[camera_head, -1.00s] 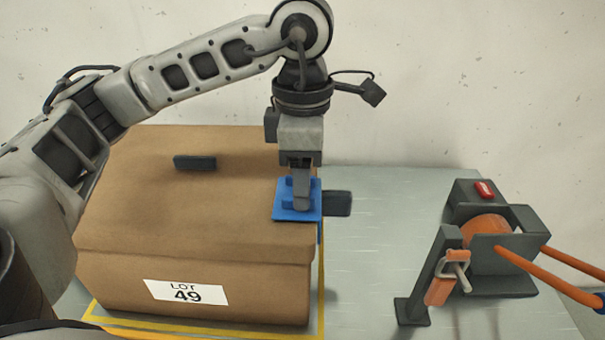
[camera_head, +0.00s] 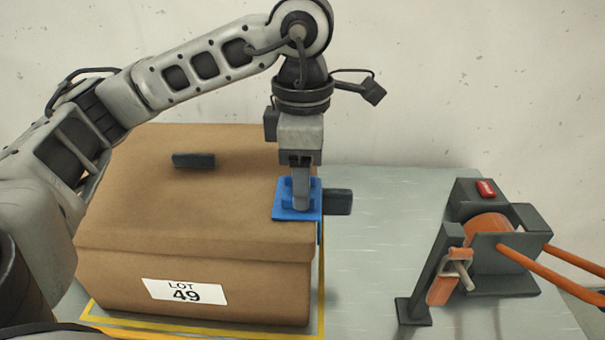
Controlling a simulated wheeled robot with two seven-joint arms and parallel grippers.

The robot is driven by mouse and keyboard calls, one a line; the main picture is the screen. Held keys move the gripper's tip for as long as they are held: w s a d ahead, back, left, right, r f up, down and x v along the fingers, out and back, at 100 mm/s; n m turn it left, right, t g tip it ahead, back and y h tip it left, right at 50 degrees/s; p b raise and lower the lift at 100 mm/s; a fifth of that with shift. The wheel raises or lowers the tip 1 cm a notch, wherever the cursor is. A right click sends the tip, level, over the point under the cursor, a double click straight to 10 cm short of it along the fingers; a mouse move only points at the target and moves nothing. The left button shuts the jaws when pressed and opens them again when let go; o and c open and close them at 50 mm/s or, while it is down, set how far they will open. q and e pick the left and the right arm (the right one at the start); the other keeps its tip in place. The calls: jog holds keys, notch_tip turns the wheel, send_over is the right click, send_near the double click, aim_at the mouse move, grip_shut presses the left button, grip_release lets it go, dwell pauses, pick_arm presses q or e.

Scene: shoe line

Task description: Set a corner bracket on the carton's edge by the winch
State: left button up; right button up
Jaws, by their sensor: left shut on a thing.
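A brown carton (camera_head: 190,225) with a "LOT 49" label stands on the grey table. A blue corner bracket (camera_head: 285,215) sits at the carton's top right edge, its short flange hanging down the right side. My left gripper (camera_head: 301,203) points straight down and is shut on the bracket's raised blue part. Whether the bracket bears fully on the carton is hard to tell. The winch (camera_head: 490,245), with an orange strap drum and a red button, stands to the right of the carton. My right gripper is not in view.
A dark block (camera_head: 194,160) shows at the carton's top, and another dark block (camera_head: 338,202) shows just right of the bracket. Orange straps (camera_head: 560,275) run off to the right. The table (camera_head: 375,260) between carton and winch is clear. Yellow tape (camera_head: 100,318) borders the carton.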

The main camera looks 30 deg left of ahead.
pick_arm(q)
jog(key=o, duration=1.5)
jog(key=shift+c, duration=0.2)
jog(key=shift+r, duration=0.1)
jog(key=shift+r+p, duration=0.9)
jog(key=shift+r, duration=0.2)
notch_tip(320, 180, up, 5)
jog(key=p, duration=0.3)
jog(key=shift+f, duration=0.2)
